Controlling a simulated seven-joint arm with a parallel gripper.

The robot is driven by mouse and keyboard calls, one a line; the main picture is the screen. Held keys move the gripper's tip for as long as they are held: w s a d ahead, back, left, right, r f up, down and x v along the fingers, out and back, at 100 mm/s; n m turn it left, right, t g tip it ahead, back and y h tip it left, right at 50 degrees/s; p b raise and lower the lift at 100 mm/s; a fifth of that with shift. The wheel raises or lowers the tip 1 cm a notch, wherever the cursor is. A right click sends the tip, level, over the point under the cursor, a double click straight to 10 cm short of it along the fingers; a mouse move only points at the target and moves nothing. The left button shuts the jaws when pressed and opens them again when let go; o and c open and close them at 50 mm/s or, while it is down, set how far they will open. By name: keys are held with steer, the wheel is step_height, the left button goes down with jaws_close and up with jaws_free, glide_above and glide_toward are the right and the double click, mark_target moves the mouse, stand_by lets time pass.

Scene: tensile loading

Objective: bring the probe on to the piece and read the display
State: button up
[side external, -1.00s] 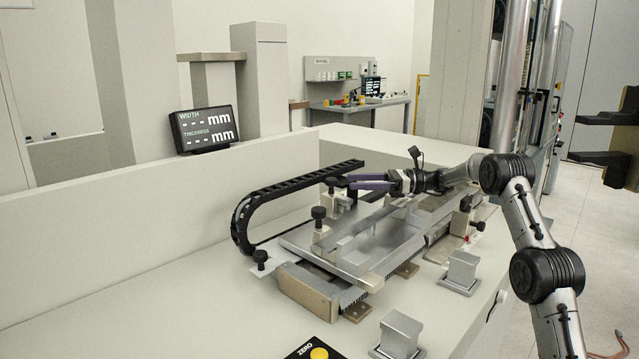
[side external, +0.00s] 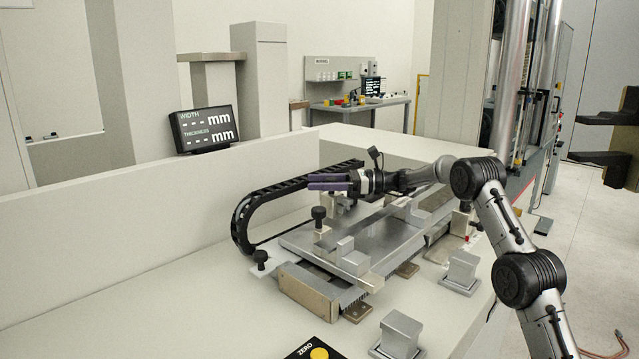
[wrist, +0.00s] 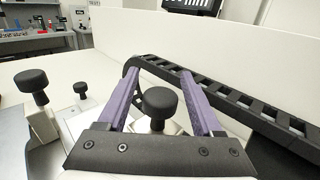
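My gripper (side external: 312,182) has purple fingers and is open and empty. It is above the left end of the metal measuring fixture (side external: 398,245). In the wrist view a black knob (wrist: 159,102) shows between the open fingers (wrist: 158,80); I cannot tell whether they are around it or short of it. In the side view another black knob (side external: 318,213) stands just below the fingertips. A flat grey strip (side external: 368,222), apparently the piece, lies along the fixture. I cannot single out the probe for certain. The display (side external: 203,128) shows dashes for width and thickness.
A black cable chain (side external: 243,215) curves behind the fixture, below a low pale wall (side external: 130,225). Metal blocks (side external: 461,272) and a yellow ZERO button (side external: 319,353) are at the front. The bench at left front is clear.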

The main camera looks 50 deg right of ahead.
jaws_close()
steer(key=s, duration=0.7)
steer(key=shift+s, duration=0.15)
steer(key=shift+o, duration=0.4)
jaws_free()
steer(key=shift+d, duration=0.1)
steer(key=v, duration=1.3)
steer(key=shift+s+d, duration=0.25)
steer(key=shift+s, duration=0.05)
